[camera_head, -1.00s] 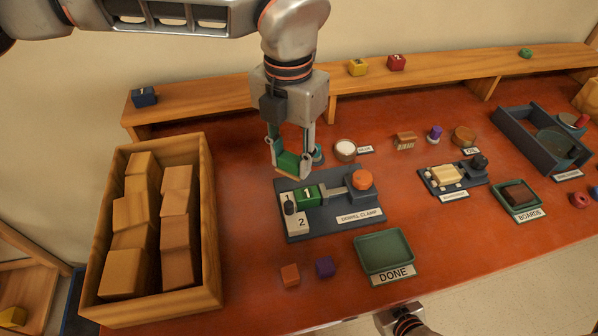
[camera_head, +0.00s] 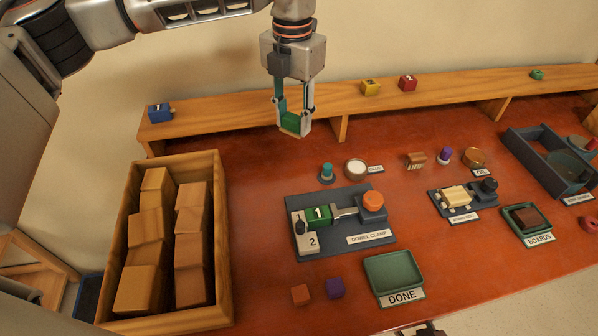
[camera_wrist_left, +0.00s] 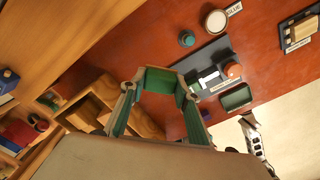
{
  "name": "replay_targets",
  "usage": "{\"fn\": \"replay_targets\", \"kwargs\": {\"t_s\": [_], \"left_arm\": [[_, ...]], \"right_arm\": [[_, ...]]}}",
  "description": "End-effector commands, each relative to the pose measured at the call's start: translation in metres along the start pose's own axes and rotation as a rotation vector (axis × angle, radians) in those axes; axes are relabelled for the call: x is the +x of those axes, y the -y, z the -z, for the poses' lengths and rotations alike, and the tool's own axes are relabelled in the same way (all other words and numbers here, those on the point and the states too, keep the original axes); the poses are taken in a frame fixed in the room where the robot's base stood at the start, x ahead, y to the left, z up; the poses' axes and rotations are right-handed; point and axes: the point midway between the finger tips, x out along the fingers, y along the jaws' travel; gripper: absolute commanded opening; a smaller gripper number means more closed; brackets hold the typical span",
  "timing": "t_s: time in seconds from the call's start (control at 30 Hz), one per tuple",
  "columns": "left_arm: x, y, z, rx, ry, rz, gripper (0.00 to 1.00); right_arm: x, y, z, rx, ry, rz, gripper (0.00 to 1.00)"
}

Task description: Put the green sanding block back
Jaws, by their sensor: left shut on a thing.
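The green sanding block (camera_head: 291,123), green with a tan underside, is between the fingertips of my left gripper (camera_head: 293,118). The gripper is shut on it and holds it in the air in front of the long wooden shelf, above and behind the dowel clamp. In the left wrist view the block (camera_wrist_left: 160,80) spans the gap between the two green-padded fingers. Only a small part of my right arm shows at the bottom edge of the head view, and its jaws cannot be made out.
The wooden shelf (camera_head: 440,98) carries a blue block (camera_head: 159,113), a yellow block (camera_head: 370,88) and a red block (camera_head: 408,83).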

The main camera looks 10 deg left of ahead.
Motion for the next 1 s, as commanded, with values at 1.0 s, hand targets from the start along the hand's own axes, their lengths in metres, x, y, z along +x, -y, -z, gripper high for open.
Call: {"fn": "replay_targets", "kwargs": {"t_s": [1.0], "left_arm": [[0.160, 0.002, 0.000, 0.002, 0.000, 0.001, 0.14]], "right_arm": [[-0.004, -0.002, 0.012, 0.001, -0.009, -0.002, 0.40]]}}
